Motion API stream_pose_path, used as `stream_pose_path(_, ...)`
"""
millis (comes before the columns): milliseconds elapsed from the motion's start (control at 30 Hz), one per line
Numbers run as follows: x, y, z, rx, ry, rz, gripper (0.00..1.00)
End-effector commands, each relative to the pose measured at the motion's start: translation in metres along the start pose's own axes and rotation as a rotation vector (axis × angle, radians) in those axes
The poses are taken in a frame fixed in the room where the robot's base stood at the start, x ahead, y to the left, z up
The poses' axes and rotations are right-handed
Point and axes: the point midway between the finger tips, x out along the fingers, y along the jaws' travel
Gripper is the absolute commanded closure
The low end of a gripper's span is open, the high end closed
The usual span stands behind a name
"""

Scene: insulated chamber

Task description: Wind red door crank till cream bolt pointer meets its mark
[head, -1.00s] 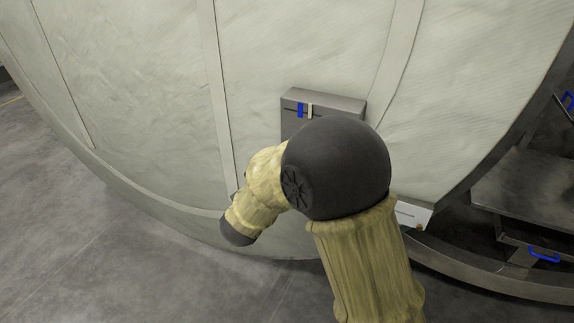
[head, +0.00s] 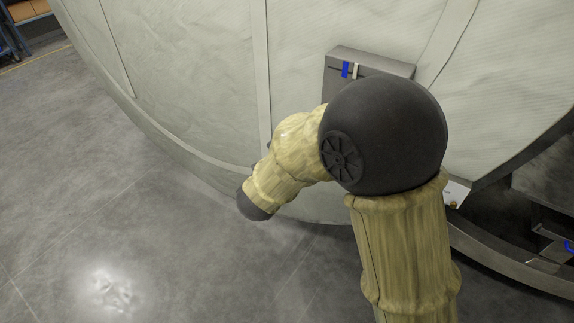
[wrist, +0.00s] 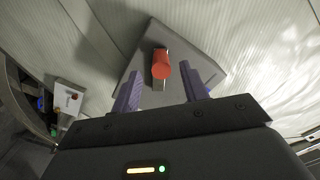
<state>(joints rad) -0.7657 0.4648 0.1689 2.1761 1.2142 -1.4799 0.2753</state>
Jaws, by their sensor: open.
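In the wrist view, the red crank handle (wrist: 161,63) stands out from the face of a grey box (wrist: 190,45). My gripper (wrist: 161,75) is open, with a purple finger on each side of the handle and a gap visible on both sides. I cannot tell how deep the handle sits between the fingertips. In the head view, the cream pointer (head: 355,71) is in a slot near the top of the grey box (head: 390,66). It stands just right of a blue mark (head: 345,69), with a narrow gap. My arm hides the crank and gripper there.
The box is mounted on a large, pale, quilted chamber wall (head: 190,60). A white plate (head: 455,192) shows right of my arm, and a dark metal structure with a blue handle (head: 568,246) is at the lower right. Bare floor (head: 170,250) lies at the left.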

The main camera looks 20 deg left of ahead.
Motion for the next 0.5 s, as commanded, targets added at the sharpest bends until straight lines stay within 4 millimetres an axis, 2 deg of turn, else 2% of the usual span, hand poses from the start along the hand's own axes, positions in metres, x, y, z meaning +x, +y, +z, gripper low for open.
stream_pose_path(100, -0.026, 0.0, 0.002, 0.001, -0.003, -0.005, 0.56)
stream_pose_path(500, -0.103, 0.0, 0.001, 0.0, -0.002, -0.004, 0.56)
